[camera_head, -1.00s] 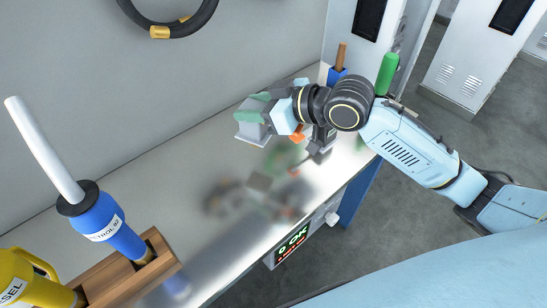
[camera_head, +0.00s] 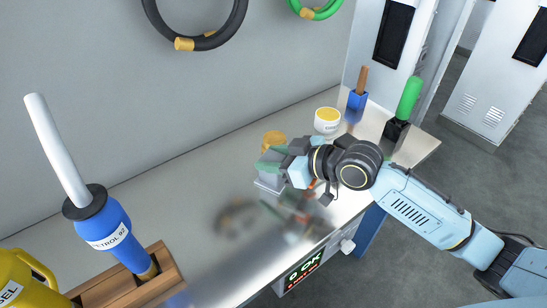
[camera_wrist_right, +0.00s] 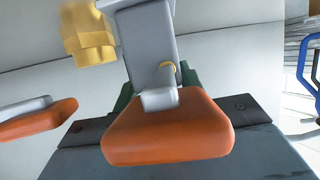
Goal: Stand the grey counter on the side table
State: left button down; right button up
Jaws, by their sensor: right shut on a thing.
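My right gripper (camera_head: 270,162) is shut on the grey counter (camera_head: 269,184). The counter is a small grey block with a wider foot, roughly upright below the green finger pads. In the right wrist view the counter (camera_wrist_right: 148,45) shows as a grey body between the fingers, partly hidden by an orange grip (camera_wrist_right: 170,135). The counter is over the shiny steel tabletop (camera_head: 160,208); I cannot tell whether its foot touches. My left gripper is not in view.
A brass fitting (camera_head: 274,139) stands just behind the counter. A blue petrol nozzle (camera_head: 103,233) stands in a wooden rack at left.

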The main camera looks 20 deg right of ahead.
jog(key=o, duration=1.2)
jog(key=shift+f, duration=0.1)
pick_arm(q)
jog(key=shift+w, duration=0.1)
pick_arm(e)
jog(key=shift+s+d+r, duration=0.2)
jog(key=shift+r, duration=0.05)
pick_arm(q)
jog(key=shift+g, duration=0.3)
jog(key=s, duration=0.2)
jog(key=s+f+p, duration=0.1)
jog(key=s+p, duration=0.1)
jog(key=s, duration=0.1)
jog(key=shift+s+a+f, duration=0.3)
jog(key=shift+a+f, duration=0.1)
pick_arm(e)
jog(key=v, duration=1.1)
jog(key=shift+s+d, duration=0.1)
jog(key=shift+s, duration=0.05)
